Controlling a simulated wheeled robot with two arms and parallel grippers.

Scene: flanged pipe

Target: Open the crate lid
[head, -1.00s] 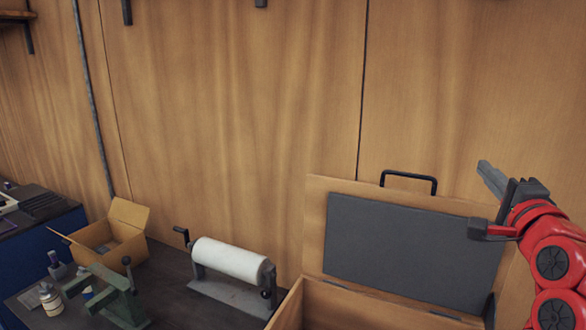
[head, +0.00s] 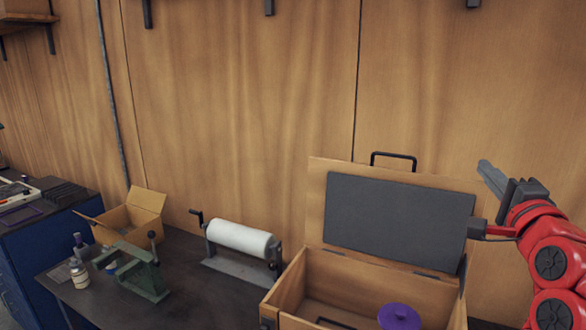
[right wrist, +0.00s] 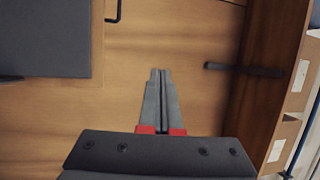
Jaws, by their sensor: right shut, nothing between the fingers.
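The wooden crate (head: 291,288) stands at the lower right of the head view, cut off by the bottom edge. Its lid (head: 318,206) stands upright, swung back on its hinges, with a dark grey panel (head: 395,220) on the inner face and a black handle (head: 394,155) on the top edge. My right gripper (head: 484,166) is at the lid's right upper side, and whether it touches the lid is unclear. In the right wrist view its fingers (right wrist: 161,72) are together with nothing between them. My left gripper is out of view.
A purple lidded object (head: 399,316) shows inside the crate. A white roll on a stand (head: 239,238), a green metal fixture (head: 137,271), an open cardboard box (head: 130,216) and small bottles (head: 79,273) stand left of the crate. The wood wall (head: 250,110) is behind.

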